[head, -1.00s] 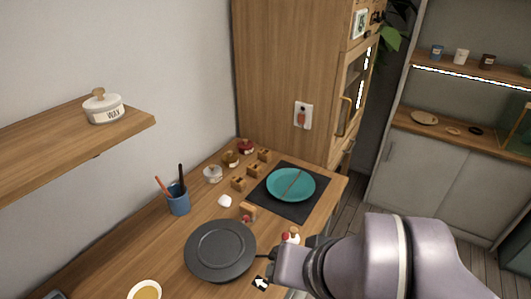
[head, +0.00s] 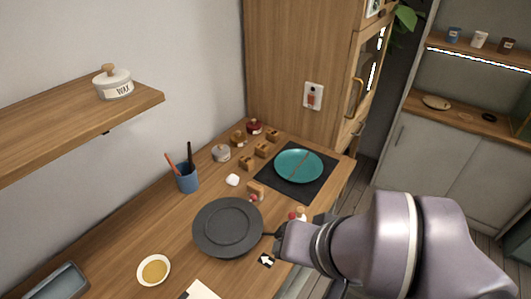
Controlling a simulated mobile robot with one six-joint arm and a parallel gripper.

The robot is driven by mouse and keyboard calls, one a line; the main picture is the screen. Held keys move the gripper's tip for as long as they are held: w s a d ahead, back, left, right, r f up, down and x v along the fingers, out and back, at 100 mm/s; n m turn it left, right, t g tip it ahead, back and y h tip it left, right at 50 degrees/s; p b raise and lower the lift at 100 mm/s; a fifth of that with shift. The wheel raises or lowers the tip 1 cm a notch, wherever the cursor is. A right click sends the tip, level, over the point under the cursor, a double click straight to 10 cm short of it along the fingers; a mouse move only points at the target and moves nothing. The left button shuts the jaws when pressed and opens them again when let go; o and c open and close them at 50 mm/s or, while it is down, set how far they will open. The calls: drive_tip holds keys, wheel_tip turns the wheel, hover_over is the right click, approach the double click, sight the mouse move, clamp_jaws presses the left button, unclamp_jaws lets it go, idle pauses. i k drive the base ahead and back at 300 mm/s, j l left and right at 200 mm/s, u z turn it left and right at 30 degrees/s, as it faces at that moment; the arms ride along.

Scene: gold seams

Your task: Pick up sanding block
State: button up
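No block can be picked out for certain as the sanding block in the head view. Small wooden blocks stand near the teal plate: one at the back (head: 262,150), one nearer (head: 247,163), and a brown block with some red by it (head: 256,190) beside the dark round plate. My gripper (head: 273,245) is at the end of my arm, low in the middle, just right of the dark plate. My own wrist mostly hides it, so its fingers are not clear. No held object can be made out.
The dark round plate (head: 228,228) and teal plate (head: 299,165) on a black mat (head: 318,188) take up much of the counter. A blue cup with tools (head: 187,178), a yellow-filled bowl (head: 154,271) and a grey tray (head: 61,282) stand left. A wall shelf (head: 60,125) overhangs.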

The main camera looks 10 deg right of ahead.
sight(261, 150)
drive_tip(key=i+l+u, duration=0.45)
drive_tip(key=l+u, duration=0.15)
drive_tip(key=i+l+u, duration=0.1)
drive_tip(key=l+u, duration=0.2)
drive_tip(key=l, duration=0.15)
drive_tip(key=i+l+u, duration=0.15)
drive_tip(key=l+u, duration=0.15)
drive_tip(key=l, duration=0.15)
drive_tip(key=l+u, duration=0.3)
drive_tip(key=i+l, duration=0.05)
drive_tip(key=l, duration=0.05)
